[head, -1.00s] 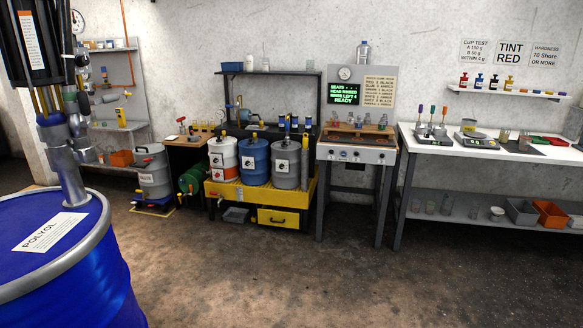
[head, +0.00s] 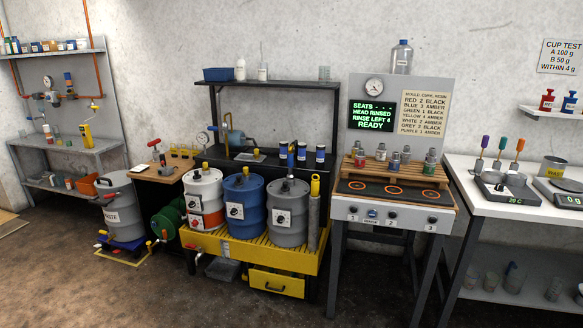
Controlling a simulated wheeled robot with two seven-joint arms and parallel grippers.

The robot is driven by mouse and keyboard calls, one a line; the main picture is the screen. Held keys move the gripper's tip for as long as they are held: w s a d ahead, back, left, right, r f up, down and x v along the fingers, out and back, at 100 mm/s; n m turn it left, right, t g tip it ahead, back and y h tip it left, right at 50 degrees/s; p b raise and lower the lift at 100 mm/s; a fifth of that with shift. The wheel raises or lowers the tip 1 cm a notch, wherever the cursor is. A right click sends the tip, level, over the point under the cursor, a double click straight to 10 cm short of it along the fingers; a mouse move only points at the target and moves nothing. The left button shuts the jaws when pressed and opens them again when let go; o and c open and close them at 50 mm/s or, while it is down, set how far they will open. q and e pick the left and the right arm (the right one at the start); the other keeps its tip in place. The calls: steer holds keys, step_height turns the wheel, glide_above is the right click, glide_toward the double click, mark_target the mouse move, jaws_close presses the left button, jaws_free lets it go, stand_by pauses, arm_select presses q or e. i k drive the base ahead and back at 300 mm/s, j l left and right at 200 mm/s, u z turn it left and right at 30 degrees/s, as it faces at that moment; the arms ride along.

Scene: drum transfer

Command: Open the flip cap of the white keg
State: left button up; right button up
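The white keg (head: 206,186) stands upright at the left end of the yellow spill pallet (head: 233,251), with a black and white dial label and a red label on its front. A small dark and yellow fitting (head: 205,167) shows on top of it; whether a cap there is open or shut is too small to tell. A blue keg (head: 250,203) and a grey keg (head: 287,221) stand to its right. Neither of my grippers is in view.
A dark shelf rack (head: 270,85) is behind the kegs. The floor in front is clear.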

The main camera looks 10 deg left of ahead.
mark_target(197, 176)
steer(key=i+l+u, duration=0.1)
steer(key=i+u, duration=0.25)
steer(key=i, duration=0.15)
steer(key=i+l+u, duration=0.25)
steer(key=i+u, duration=0.15)
steer(key=i+l+u, duration=0.35)
steer(key=i, duration=0.2)
steer(key=i+j, duration=0.1)
steer(key=i, duration=0.45)
steer(key=i+j+z, duration=0.1)
steer(key=i, duration=0.4)
steer(key=i+j, duration=0.15)
steer(key=i, duration=0.4)
steer(key=i+j+z, duration=0.1)
steer(key=i, duration=0.4)
steer(key=i+j, duration=0.2)
steer(key=i, duration=0.35)
